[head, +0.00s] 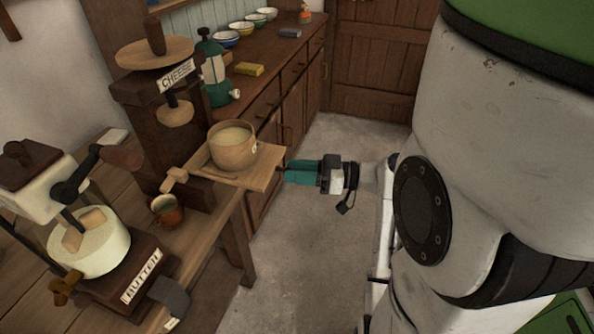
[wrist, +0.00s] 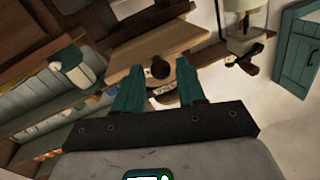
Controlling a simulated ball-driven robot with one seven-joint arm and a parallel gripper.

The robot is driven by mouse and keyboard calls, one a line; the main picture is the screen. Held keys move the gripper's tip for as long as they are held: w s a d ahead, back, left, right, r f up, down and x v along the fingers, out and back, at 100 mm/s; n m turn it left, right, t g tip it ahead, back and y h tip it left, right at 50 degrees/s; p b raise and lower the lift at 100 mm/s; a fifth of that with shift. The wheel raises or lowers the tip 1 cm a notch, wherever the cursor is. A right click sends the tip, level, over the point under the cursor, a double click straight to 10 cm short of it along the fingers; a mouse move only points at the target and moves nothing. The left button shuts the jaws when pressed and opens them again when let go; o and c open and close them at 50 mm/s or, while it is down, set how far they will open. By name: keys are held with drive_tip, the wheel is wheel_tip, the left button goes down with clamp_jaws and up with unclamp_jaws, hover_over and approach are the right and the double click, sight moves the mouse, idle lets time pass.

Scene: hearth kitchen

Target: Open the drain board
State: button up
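The drain board (head: 262,172), a pale wooden board, juts out from under the cheese press and carries a wooden bowl (head: 232,150) of pale liquid. The board also shows in the wrist view (wrist: 132,62), with a dark round knob (wrist: 160,70) at its near edge. My gripper (head: 287,171) is level with that edge, its teal fingers pointing at it. In the wrist view my gripper (wrist: 160,68) is open, with one finger on each side of the knob. A gap shows between the knob and each finger; I cannot tell whether the tips reach past it.
The cheese press (head: 160,95) stands behind the board. A brown cup (head: 167,210) and the butter machine (head: 90,245) stand on the table at the left. The floor (head: 310,240) below my gripper is clear.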

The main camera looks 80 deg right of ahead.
drive_tip(key=shift+o, duration=0.8)
drive_tip(key=s+b, duration=0.1)
drive_tip(key=s, duration=0.9)
drive_tip(key=shift+s+a, duration=0.25)
drive_tip(key=shift+s, duration=0.15)
